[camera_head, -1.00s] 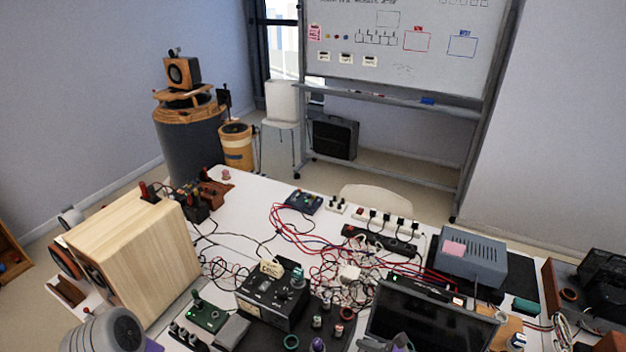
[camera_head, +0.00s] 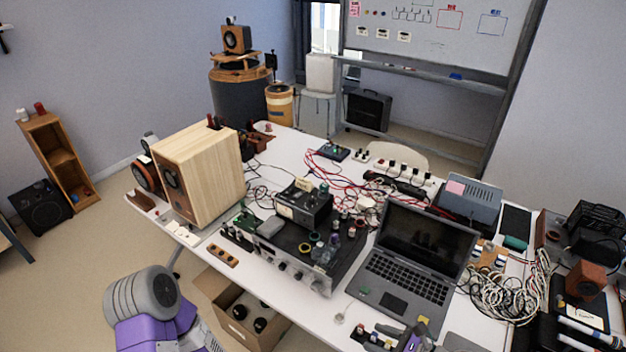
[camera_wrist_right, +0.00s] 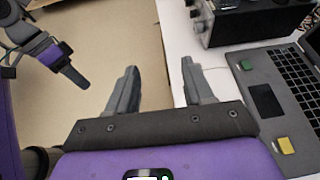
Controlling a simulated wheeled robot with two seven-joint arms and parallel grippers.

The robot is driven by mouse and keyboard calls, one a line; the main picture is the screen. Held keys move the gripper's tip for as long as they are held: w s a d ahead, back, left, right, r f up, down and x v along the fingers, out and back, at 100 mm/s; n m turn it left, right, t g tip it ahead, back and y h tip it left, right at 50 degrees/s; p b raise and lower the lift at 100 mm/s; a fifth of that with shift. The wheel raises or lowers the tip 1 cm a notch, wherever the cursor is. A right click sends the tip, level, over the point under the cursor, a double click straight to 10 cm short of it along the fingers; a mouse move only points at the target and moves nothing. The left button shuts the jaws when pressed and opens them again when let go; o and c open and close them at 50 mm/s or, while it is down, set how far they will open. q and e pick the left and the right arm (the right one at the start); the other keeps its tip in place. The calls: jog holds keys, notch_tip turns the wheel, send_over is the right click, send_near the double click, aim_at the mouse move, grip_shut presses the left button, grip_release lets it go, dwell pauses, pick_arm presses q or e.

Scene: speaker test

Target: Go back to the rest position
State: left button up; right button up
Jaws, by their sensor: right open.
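My right gripper (camera_wrist_right: 160,88) is open in the right wrist view. Its two grey fingers are apart with nothing between them, to the left of the laptop (camera_wrist_right: 278,82). In the head view my right gripper (camera_head: 408,338) shows only in part at the bottom edge, in front of the laptop (camera_head: 415,262). My left arm's grey and purple links show at the lower left of the head view; its gripper is not clear there. Part of my left gripper (camera_wrist_right: 62,62) shows at the upper left of the right wrist view, and its opening cannot be told.
The white table (camera_head: 215,262) is crowded with a wooden speaker (camera_head: 205,180), an amplifier (camera_head: 300,260), tangled cables (camera_head: 510,295) and electronics. An open cardboard box (camera_head: 275,333) stands below the front edge. The floor at left is mostly clear near a shelf (camera_head: 60,160).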

jog(key=s+a+f+n+g+h+b, duration=0.15)
jog(key=s+a+f+n+g, duration=0.35)
jog(key=a+f+n, duration=0.6)
pick_arm(q)
notch_tip(320, 180, down, 6)
jog(key=w+b, duration=0.1)
jog(key=b, duration=0.2)
jog(key=shift+w+b, duration=0.35)
jog(key=shift+b, duration=0.05)
pick_arm(e)
jog(key=s+d+f+n+g+h, duration=0.1)
jog(key=s+d+f+n+h, duration=0.1)
jog(key=f+n, duration=0.3)
jog(key=s+d+f+n+g+h, duration=0.1)
jog(key=s+d+f+n+h, duration=0.1)
jog(key=f+n, duration=0.3)
jog(key=shift+s+f+n+h, duration=0.3)
jog(key=shift+s+n+h, duration=0.1)
jog(key=shift+n+h, duration=0.25)
pick_arm(q)
jog(key=shift+r, duration=0.1)
